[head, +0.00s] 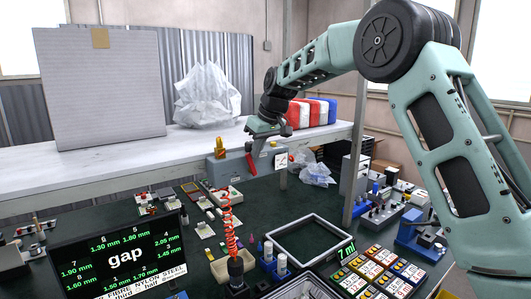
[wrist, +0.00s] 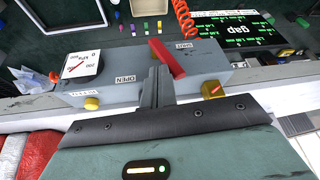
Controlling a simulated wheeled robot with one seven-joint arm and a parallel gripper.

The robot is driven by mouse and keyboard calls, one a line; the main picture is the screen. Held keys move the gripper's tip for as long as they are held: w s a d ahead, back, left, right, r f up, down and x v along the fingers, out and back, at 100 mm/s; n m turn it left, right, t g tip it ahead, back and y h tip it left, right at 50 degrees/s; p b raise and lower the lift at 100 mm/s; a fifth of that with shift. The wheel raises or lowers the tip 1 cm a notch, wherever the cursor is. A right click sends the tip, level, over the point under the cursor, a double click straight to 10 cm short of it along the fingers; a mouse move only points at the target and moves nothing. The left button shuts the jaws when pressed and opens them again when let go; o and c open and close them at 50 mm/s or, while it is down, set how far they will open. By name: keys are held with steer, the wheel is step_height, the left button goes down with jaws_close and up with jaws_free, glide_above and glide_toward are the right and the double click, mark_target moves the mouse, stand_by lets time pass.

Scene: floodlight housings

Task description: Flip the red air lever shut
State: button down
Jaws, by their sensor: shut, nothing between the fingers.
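The red air lever (wrist: 166,57) is on a grey box (wrist: 215,65) with an OPEN label (wrist: 124,79) and a SHUT label (wrist: 184,46). In the wrist view the lever slants from upper left to lower right, between the two labels. In the head view the red lever (head: 251,163) hangs tilted at the front of the grey box (head: 228,168). My gripper (wrist: 157,75) is shut and empty, its fingertips right beside the lever. I cannot tell whether they touch it. In the head view my gripper (head: 252,146) is just above the lever.
A gauge (wrist: 82,64) and brass fittings (wrist: 91,103) are on the box. A white shelf (head: 120,165) runs behind. Below, the dark bench holds a "gap" screen (head: 125,258), a red coiled hose (head: 229,225), an empty frame tray (head: 308,218) and several small parts.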

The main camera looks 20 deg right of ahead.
mark_target(247, 157)
steer(key=a+h, duration=0.1)
steer(key=a+h+b, duration=0.1)
steer(key=shift+s+a+f+n+t+h, duration=0.2)
steer(key=shift+n+t+h, duration=0.1)
steer(key=shift+n, duration=0.1)
steer(key=shift+s+a+f+h+b, duration=0.1)
steer(key=shift+a+f+h+b, duration=0.15)
steer(key=shift+a+h+b, duration=0.45)
steer(key=h+b, duration=0.1)
steer(key=a+f+t+h+b, duration=0.1)
steer(key=shift+s+a+n+h, duration=0.1)
steer(key=shift+s+n+h, duration=0.05)
steer(key=shift+n+h, duration=0.25)
steer(key=h+b, duration=0.1)
steer(key=a+f+t+h+b, duration=0.1)
steer(key=h+b, duration=0.1)
steer(key=shift+s+a+n, duration=0.1)
steer(key=shift+s+n, duration=0.05)
steer(key=shift+n, duration=0.15)
steer(key=shift+b, duration=0.3)
steer(key=shift+d+f+b, duration=0.3)
steer(key=shift+d+f, duration=0.05)
steer(key=shift+d, duration=0.35)
